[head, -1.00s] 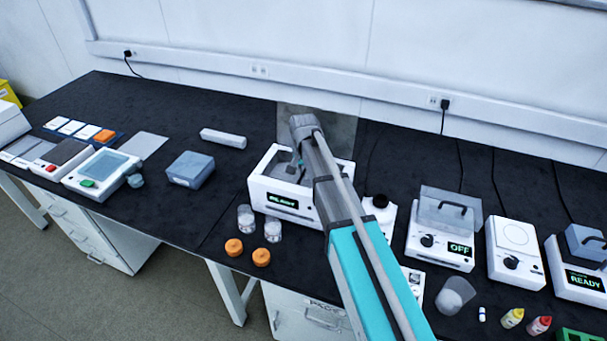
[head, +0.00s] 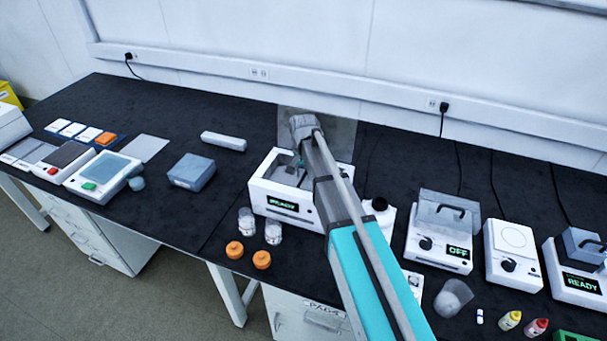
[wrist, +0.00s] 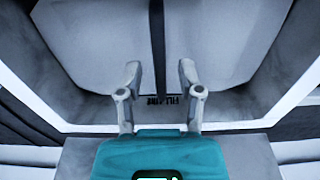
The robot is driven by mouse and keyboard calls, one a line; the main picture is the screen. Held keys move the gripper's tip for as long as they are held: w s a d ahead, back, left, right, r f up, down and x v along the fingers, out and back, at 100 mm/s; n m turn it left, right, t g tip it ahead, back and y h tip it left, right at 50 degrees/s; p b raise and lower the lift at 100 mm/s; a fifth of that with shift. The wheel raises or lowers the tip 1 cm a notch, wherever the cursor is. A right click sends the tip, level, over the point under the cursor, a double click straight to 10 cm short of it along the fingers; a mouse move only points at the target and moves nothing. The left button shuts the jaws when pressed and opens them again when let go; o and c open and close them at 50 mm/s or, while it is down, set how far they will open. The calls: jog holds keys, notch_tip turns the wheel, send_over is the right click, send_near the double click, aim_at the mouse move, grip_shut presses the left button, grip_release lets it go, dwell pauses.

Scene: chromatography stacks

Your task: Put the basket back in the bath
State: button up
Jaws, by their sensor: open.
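The bath (head: 287,206) is a white box with an open top and a lit green display, near the middle of the bench in the head view. My gripper (head: 298,162) reaches down into it from above, partly hidden by my arm. In the wrist view my gripper (wrist: 159,72) is open, its two fingers apart inside the bath's rim (wrist: 70,127). A dark narrow bar (wrist: 158,45) runs between the fingers, over grey surfaces with a fill-line mark. I cannot tell whether this bar is the basket's handle; the basket is not clearly distinguishable.
Two clear jars (head: 246,221) and two orange caps (head: 234,249) stand in front of the bath. A grey-blue box (head: 191,172) is to its left, with bare bench between. A lidded device reading OFF (head: 438,248) is to the right.

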notch_tip(320, 180, up, 11)
jog(key=p, duration=1)
jog(key=shift+f, duration=0.1)
dwell(0.5)
jog(key=s+d+n, duration=0.2)
jog(key=s+d, duration=0.5)
jog(key=s, duration=0.4)
jog(key=s+d+n, duration=0.2)
jog(key=s+d, duration=0.5)
jog(key=s, duration=0.4)
jog(key=shift+d, duration=0.4)
jog(key=shift+w, duration=0.1)
